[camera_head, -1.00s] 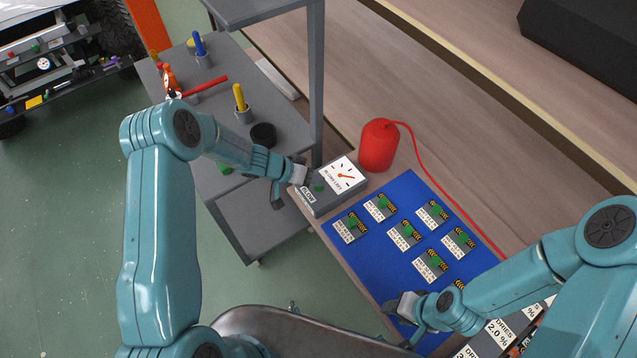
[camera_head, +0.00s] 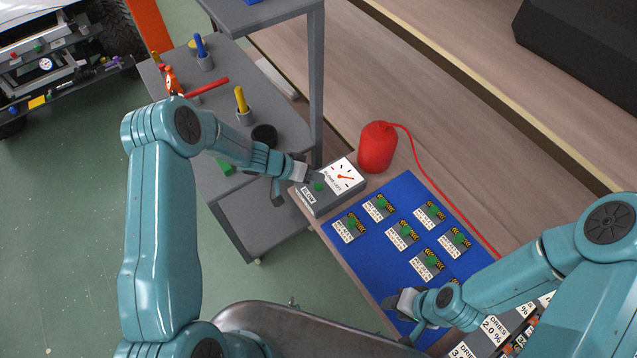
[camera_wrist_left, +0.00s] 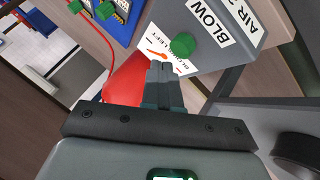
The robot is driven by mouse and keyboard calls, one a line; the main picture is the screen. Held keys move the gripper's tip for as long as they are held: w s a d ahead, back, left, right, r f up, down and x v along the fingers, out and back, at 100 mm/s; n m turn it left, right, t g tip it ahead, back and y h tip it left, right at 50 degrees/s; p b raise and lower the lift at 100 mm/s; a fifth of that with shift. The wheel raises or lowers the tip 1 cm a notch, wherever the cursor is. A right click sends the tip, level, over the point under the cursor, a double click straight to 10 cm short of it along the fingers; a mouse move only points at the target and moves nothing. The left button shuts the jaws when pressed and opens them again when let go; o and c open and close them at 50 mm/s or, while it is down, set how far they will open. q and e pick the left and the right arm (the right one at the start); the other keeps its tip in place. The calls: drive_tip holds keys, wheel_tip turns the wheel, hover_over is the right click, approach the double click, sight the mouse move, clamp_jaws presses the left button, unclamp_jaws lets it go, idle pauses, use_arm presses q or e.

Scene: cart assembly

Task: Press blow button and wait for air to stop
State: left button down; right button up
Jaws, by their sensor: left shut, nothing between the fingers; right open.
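The grey blow box (camera_head: 325,203) stands at the table's left edge, with a white dial face (camera_head: 344,175) and a "BLOW" label. Its green button (camera_head: 318,187) also shows in the left wrist view (camera_wrist_left: 182,45), apparently raised. My left gripper (camera_head: 313,178) is shut and empty, its tips right by the button. In the left wrist view its closed fingers (camera_wrist_left: 162,72) point at the box just beside the button; I cannot tell whether they touch it. My right gripper (camera_head: 398,309) is open over the blue mat's front edge.
A red tank (camera_head: 378,148) with a red hose stands behind the box. The blue mat (camera_head: 404,182) holds several small labelled parts with green knobs. A grey cart (camera_head: 222,98) with tools and a black round piece stands to the left, its post close to my left arm.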

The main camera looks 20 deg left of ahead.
sight(315, 186)
use_arm(q)
drive_tip(key=shift+r+p, duration=1.9)
drive_tip(key=shift+r, duration=0.45)
drive_tip(key=shift+f, duration=0.1)
